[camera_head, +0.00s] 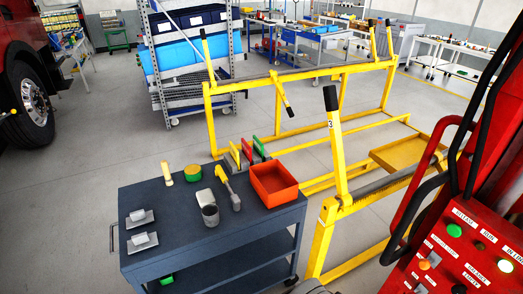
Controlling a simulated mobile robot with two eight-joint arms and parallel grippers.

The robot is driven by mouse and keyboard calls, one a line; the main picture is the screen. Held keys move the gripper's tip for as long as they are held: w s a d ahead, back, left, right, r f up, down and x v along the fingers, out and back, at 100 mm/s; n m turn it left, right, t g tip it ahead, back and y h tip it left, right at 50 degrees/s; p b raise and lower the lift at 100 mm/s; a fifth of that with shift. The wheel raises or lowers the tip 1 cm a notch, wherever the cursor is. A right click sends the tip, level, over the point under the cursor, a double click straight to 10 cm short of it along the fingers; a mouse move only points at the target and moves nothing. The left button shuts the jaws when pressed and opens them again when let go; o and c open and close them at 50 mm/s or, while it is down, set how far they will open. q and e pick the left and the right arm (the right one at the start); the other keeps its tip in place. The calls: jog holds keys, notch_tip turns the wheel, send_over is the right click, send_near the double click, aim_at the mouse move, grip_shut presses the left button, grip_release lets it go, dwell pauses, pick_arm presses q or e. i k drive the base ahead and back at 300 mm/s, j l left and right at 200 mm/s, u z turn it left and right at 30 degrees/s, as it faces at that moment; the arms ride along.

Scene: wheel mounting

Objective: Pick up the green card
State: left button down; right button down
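A thin green card (261,148) stands on edge near the back edge of the dark blue cart (150,193). It is the rightmost in a short row, beside a red card (247,150) and a yellow card (234,154). Only part of the green card shows, and I cannot tell what holds the row up. Neither of my grippers shows in this view.
The cart top also bears an orange-red bin (275,184), a grey cup (210,214), a yellow-handled tool (229,187) and small metal parts. A yellow frame (335,160) stands behind and right. A red control panel (455,255) fills the lower right.

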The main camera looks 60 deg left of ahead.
aim_at(258, 146)
jog(key=u, duration=2.05)
jog(key=i+l+u, duration=0.2)
jog(key=i+u, duration=0.2)
jog(key=i+l+u, duration=0.3)
jog(key=u, duration=0.15)
jog(key=i+l+u, duration=0.4)
jog(key=i+l, duration=0.05)
